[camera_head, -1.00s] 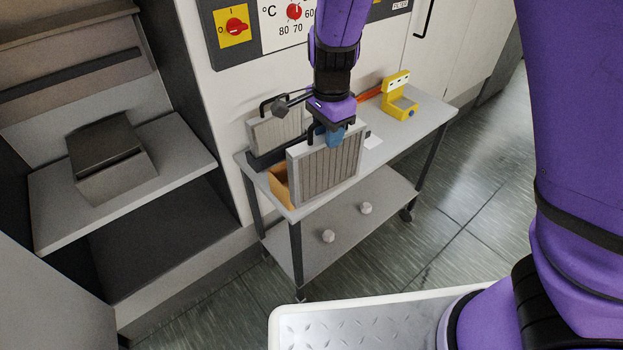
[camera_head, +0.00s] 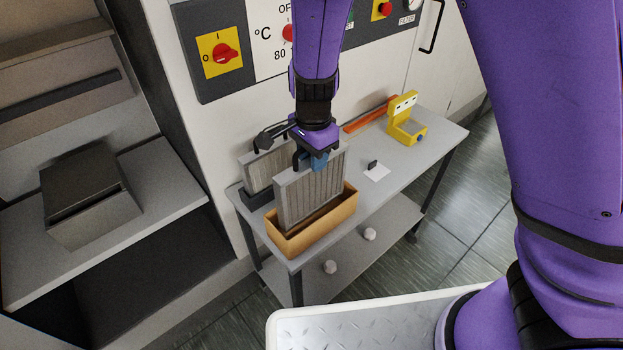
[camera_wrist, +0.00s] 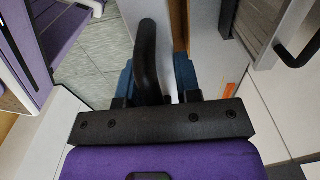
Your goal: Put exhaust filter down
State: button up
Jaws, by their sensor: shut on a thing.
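My gripper (camera_head: 318,160) is shut on the top handle of the exhaust filter (camera_head: 312,190), a grey framed panel with a pleated face. The filter hangs upright at the tan open-topped box (camera_head: 310,240) on the table. Its lower edge is at the box opening, with the box's front wall in front; I cannot tell whether it rests on the bottom. In the wrist view, a curved black handle (camera_wrist: 146,60) lies between the blue fingertips (camera_wrist: 157,82).
A second pleated filter (camera_head: 262,168) stands behind in a dark holder (camera_head: 257,198). A yellow device (camera_head: 404,122), an orange strip (camera_head: 368,114) and a white card (camera_head: 376,174) lie on the grey table (camera_head: 415,160). The machine panel rises behind.

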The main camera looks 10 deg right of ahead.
aim_at(313, 176)
jog(key=shift+f, duration=3.05)
jog(key=o, duration=1)
jog(key=shift+o, duration=0.2)
